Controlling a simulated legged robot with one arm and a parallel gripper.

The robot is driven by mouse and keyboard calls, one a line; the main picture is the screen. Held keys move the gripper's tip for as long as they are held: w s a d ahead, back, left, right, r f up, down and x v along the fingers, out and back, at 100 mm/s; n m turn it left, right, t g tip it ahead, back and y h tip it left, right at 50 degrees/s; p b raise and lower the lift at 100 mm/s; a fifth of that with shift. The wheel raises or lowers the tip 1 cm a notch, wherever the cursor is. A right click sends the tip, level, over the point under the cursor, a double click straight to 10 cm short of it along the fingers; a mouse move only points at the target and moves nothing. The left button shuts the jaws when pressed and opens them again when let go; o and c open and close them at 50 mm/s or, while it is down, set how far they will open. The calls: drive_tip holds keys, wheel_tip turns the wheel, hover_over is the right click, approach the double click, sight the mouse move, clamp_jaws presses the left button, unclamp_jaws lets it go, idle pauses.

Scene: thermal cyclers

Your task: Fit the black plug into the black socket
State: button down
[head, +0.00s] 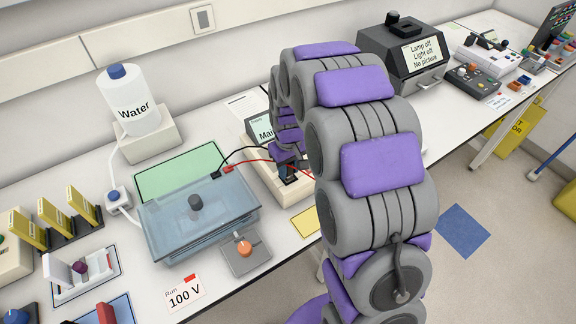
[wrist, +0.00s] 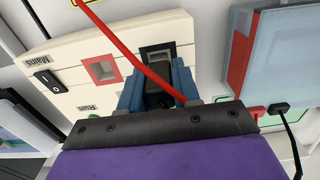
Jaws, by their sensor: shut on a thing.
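My gripper (wrist: 158,92) has blue fingers, shut on the dark black plug (wrist: 158,78). In the wrist view the plug overlaps the black-framed socket (wrist: 146,50) on the cream power supply (wrist: 50,50). The plug hides most of the socket, so I cannot tell whether it is in it or just above it. In the head view my gripper (head: 288,172) is over the power supply (head: 266,180), partly hidden by my arm. The black lead (head: 242,150) runs from the gel tank (head: 200,222) toward my gripper.
A red-framed socket (wrist: 101,68) sits beside the black one, with a rocker switch (wrist: 48,80) further left. A red lead (wrist: 125,45) crosses in front of the supply.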

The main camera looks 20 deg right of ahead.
drive_tip(key=shift+f, duration=0.95)
drive_tip(key=c, duration=0.7)
unclamp_jaws()
drive_tip(key=shift+c, duration=0.2)
drive_tip(key=shift+r, duration=0.1)
wheel_tip(320, 180, up, 17)
drive_tip(key=p, duration=0.2)
